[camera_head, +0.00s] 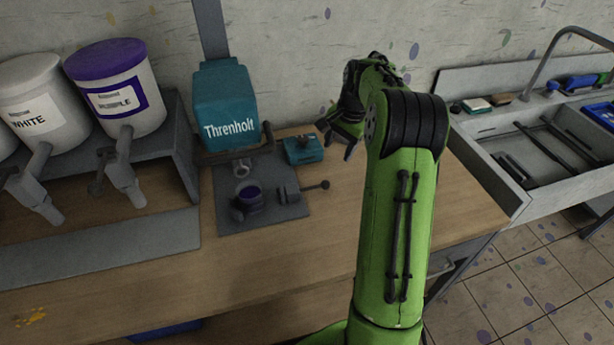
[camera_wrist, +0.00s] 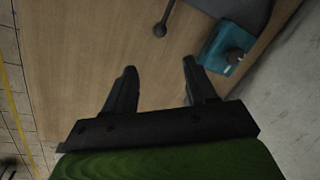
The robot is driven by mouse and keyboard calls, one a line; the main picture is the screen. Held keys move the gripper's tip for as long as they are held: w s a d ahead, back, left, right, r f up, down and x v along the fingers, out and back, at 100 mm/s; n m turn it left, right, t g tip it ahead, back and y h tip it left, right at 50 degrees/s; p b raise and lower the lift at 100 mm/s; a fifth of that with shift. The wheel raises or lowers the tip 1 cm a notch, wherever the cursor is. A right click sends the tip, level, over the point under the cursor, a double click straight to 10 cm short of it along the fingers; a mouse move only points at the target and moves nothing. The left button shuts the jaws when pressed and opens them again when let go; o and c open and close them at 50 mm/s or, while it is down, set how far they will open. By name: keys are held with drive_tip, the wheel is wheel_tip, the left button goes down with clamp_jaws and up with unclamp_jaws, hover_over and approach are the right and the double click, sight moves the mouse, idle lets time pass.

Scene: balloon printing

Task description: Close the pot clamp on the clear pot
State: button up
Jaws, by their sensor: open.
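The pad printing machine (camera_head: 226,108), teal and marked Threnholt, stands on the bench. On its grey base plate (camera_head: 270,222) sits a small round pot (camera_head: 249,193) that looks purple inside. Right of the pot is the dark pot clamp (camera_head: 288,193). Its lever (camera_head: 312,187) points right, away from the pot, and ends in a ball knob. The lever also shows at the top of the wrist view (camera_wrist: 164,20). My gripper (camera_head: 338,143) is open and empty above the bench, right of the clamp. In the wrist view its fingertips (camera_wrist: 158,66) are apart from the knob.
A teal box (camera_head: 302,150) with a dark knob lies behind the clamp, near my gripper; it also shows in the wrist view (camera_wrist: 226,46). White (camera_head: 40,95) and purple (camera_head: 118,92) dispensers stand left. A sink (camera_head: 540,150) is at right.

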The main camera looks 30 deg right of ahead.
sight(326, 182)
drive_tip(key=w+f, duration=0.1)
drive_tip(key=f, duration=0.4)
drive_tip(key=w+a+f+b, duration=0.1)
drive_tip(key=f, duration=0.4)
drive_tip(key=f+b, duration=0.1)
drive_tip(key=f, duration=0.4)
drive_tip(key=shift+w+a+f, duration=0.2)
drive_tip(key=shift+w+f, duration=0.05)
drive_tip(key=shift+w, duration=0.15)
clamp_jaws()
